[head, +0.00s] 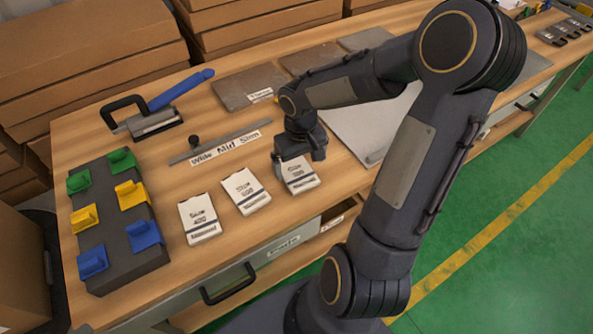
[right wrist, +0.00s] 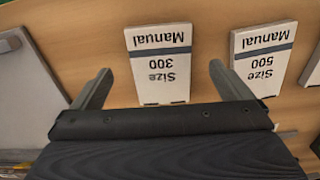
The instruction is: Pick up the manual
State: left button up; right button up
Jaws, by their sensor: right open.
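Three white manuals lie flat in a row near the front edge of the wooden table. The rightmost, the Size 300 manual (head: 300,177), is partly hidden under my right gripper (head: 299,157). The right wrist view shows the Size 300 manual (right wrist: 158,62) with upside-down print, between the open fingers of my right gripper (right wrist: 160,84), and nothing is gripped. The Size 500 manual (head: 246,191) lies to its left; it also shows in the right wrist view (right wrist: 261,58). A third manual (head: 200,219) lies farther left. My left gripper is not in view.
A dark block (head: 118,220) with green, yellow and blue clips stands at the left. A ruler-like bar (head: 222,140) and a labelled strip lie behind the manuals. A blue-handled tool (head: 160,110) and flat plates (head: 247,86) are farther back. A drawer handle (head: 229,284) projects in front.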

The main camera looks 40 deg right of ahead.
aim_at(299, 175)
notch_tip(299, 175, down, 4)
jog(key=shift+f, duration=0.15)
jog(key=shift+c, duration=0.5)
jog(key=shift+w, duration=0.1)
jog(key=c, duration=1)
